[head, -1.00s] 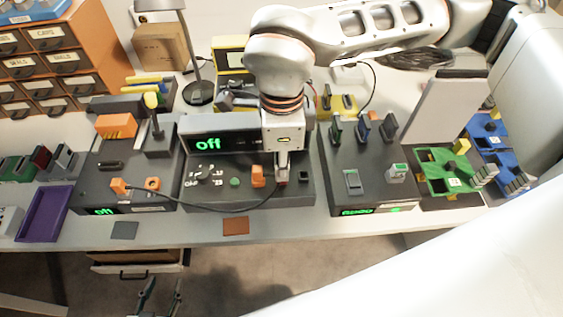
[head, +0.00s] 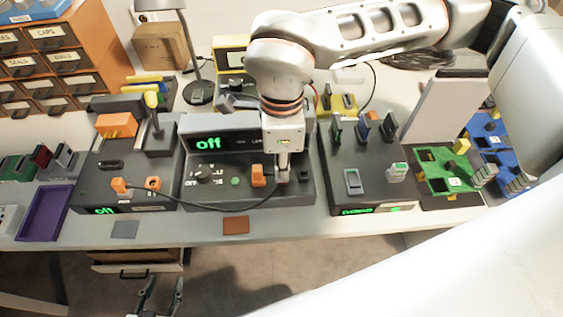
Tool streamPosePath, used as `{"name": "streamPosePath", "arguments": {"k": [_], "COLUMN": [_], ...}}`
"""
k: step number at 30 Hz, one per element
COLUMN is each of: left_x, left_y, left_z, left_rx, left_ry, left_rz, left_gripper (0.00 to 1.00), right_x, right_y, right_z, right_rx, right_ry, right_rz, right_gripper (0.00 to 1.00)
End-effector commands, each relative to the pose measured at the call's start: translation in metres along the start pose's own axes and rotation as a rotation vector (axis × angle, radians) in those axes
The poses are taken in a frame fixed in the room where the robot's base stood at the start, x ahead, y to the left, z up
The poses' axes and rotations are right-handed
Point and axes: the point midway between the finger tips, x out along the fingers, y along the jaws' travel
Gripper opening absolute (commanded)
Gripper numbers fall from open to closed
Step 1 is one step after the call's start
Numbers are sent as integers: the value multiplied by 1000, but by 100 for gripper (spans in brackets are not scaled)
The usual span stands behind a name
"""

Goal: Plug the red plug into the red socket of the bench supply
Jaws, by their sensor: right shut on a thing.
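The bench supply (head: 200,195) is the dark unit in the middle of the bench, with a green "off" display, a knob and a green button. My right gripper (head: 283,177) points down at the right part of its front panel and is shut. A black cable leads to its fingertips. The red plug is hidden at the fingertips, and so is the red socket; I cannot tell how far the plug is seated. An orange plug-like block (head: 258,175) stands just left of the gripper. My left gripper (head: 160,297) is open and empty, low in front of the bench.
The black cable (head: 215,208) sags across the supply's front to an orange connector (head: 118,186) on the left unit. A dark unit (head: 365,160) with upright modules stands close right. A purple tray (head: 45,213) lies left. The bench's front strip is mostly clear.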

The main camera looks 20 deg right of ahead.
Motion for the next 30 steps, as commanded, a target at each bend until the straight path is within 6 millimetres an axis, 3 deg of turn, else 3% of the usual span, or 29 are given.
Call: {"name": "streamPosePath", "arguments": {"k": [6, 7, 9, 22, 30], "left_x": [0, 0, 0, 0, 0], "left_y": [0, 0, 0, 0, 0], "left_z": [0, 0, 0, -1, -1], "left_rx": [0, 0, 0, 1, 0], "left_ry": [0, 0, 0, 3, 1], "left_rz": [0, 0, 0, 1, 0], "left_gripper": [39, 39, 39, 39, 39], "right_x": [0, 0, 0, -7, -56], "right_y": [0, 0, 0, -1, -1], "right_z": [0, 0, 0, 0, 1], "right_rx": [0, 0, 0, 1, 0], "right_ry": [0, 0, 0, -1, -3], "right_rz": [0, 0, 0, -2, -6], "right_gripper": [1, 20, 31, 31, 31]}}
